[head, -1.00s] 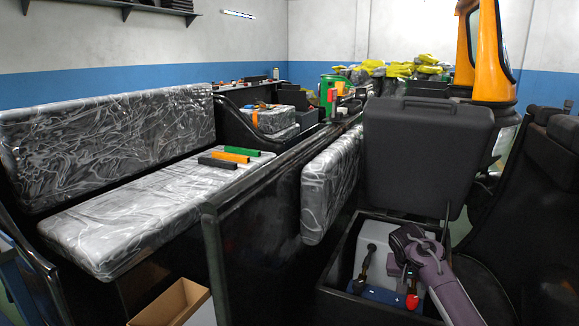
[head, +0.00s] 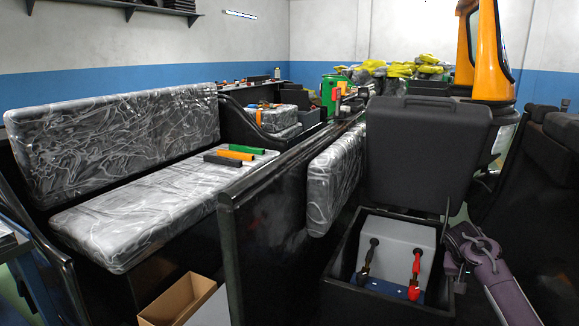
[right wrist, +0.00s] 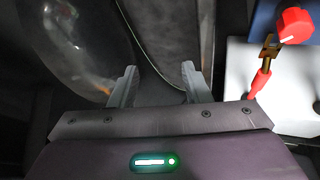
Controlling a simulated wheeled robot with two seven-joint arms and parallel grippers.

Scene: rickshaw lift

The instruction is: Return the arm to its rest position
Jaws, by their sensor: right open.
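My right arm comes in from the lower right of the head view, with its purple-grey gripper (head: 460,278) at the right side of the open black box (head: 338,290). In the right wrist view the two fingers of the gripper (right wrist: 159,72) are spread with nothing between them. Inside the box is a white battery (head: 394,246) with a black clamp (head: 368,262) on the left and a red clamp (head: 414,275) on the right. The red clamp also shows in the right wrist view (right wrist: 262,80), right of the fingers and apart from them. My left gripper is not in view.
The box's raised lid (head: 428,150) stands behind the gripper. A black seat (head: 560,180) is at the right. A plastic-wrapped bench (head: 150,208) holds green, orange and black grips. A cardboard box (head: 178,300) is at lower left.

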